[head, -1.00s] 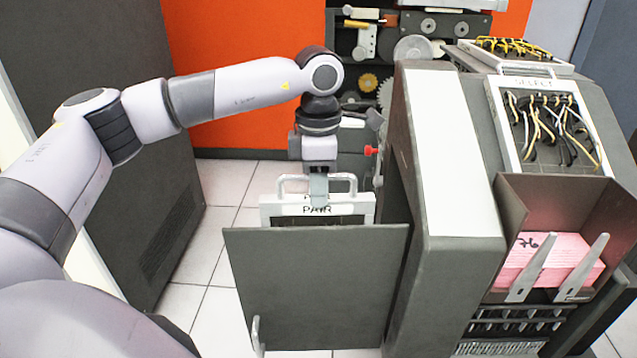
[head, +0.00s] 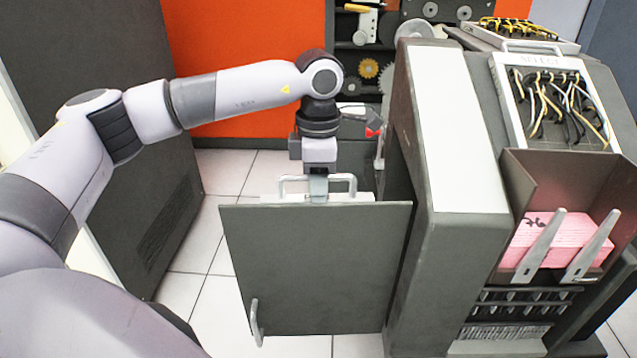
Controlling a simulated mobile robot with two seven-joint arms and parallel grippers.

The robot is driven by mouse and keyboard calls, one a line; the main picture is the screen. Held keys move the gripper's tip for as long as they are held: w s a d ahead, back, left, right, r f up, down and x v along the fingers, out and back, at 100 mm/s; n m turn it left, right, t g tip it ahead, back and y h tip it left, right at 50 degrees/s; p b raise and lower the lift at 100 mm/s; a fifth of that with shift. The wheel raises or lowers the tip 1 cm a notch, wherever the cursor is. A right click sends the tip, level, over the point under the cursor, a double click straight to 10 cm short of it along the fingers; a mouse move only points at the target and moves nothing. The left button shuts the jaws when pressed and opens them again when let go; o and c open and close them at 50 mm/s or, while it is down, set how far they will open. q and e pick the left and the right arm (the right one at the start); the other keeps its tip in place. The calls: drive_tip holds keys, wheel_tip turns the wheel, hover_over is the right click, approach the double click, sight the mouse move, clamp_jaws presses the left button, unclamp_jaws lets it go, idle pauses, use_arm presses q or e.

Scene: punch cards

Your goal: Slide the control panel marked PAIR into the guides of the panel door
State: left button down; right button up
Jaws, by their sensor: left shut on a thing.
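The control panel marked PAIR shows only as its pale top edge (head: 352,197) and its handle (head: 345,179) above the grey panel door (head: 310,270). The rest of the panel and its label are hidden behind the door. The door stands open at the left side of the grey machine. My left gripper (head: 319,190) points straight down and is shut on the panel's handle, just above the door's top edge. The guides on the far side of the door are hidden, so I cannot tell how the panel sits in them. My right gripper is not in view.
The grey machine (head: 455,240) stands close right of the door. It carries a SELECT panel (head: 555,100) with wires and a hopper (head: 555,180) with pink cards (head: 555,243). A dark cabinet (head: 120,130) stands left, with tiled floor (head: 215,240) between.

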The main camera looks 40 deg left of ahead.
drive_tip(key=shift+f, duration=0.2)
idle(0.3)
